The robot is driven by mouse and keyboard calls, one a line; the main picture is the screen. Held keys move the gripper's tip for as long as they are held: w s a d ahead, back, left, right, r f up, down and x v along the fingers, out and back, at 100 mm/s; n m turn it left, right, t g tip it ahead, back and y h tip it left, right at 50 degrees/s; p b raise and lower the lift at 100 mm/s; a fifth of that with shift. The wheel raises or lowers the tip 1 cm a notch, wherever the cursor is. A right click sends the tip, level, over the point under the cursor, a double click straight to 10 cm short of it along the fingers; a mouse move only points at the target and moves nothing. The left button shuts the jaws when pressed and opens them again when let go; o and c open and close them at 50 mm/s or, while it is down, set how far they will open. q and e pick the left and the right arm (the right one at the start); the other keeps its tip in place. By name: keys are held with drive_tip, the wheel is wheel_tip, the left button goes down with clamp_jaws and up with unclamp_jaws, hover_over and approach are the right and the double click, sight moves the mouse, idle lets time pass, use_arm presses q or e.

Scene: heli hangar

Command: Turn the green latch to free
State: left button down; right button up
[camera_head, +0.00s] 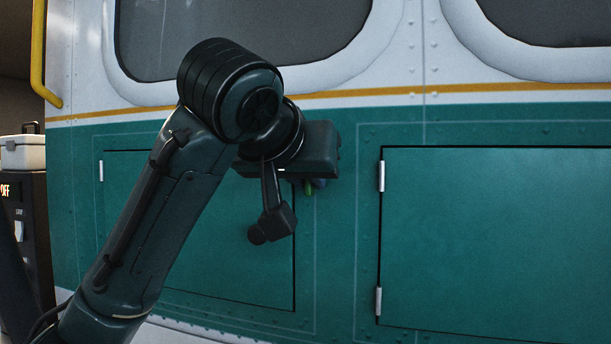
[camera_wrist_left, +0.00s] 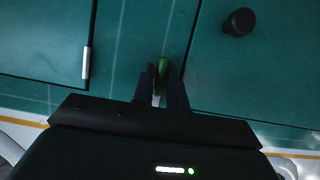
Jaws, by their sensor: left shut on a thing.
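The green latch (camera_head: 309,188) shows as a small green piece just under my left gripper, by the upper right corner of the left teal hatch door (camera_head: 200,240). In the left wrist view the green latch (camera_wrist_left: 163,66) sits between the tips of my left gripper (camera_wrist_left: 161,75), which is shut on it. In the head view my left gripper (camera_head: 316,185) is mostly hidden by its own wrist and palm. The latch's far part and its exact angle are hidden by the fingers. My right gripper is not in view.
A black round knob (camera_wrist_left: 240,21) sticks out of the left hatch door near the latch. A second hatch (camera_head: 495,240) with metal hinges lies to the right. A yellow handrail (camera_head: 38,60) and a dark cabinet with a light case (camera_head: 22,152) stand at far left.

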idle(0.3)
use_arm(q)
drive_tip(key=c, duration=1.5)
unclamp_jaws()
drive_tip(key=b+v, duration=0.4)
drive_tip(key=v, duration=0.9)
drive_tip(key=shift+s, duration=0.15)
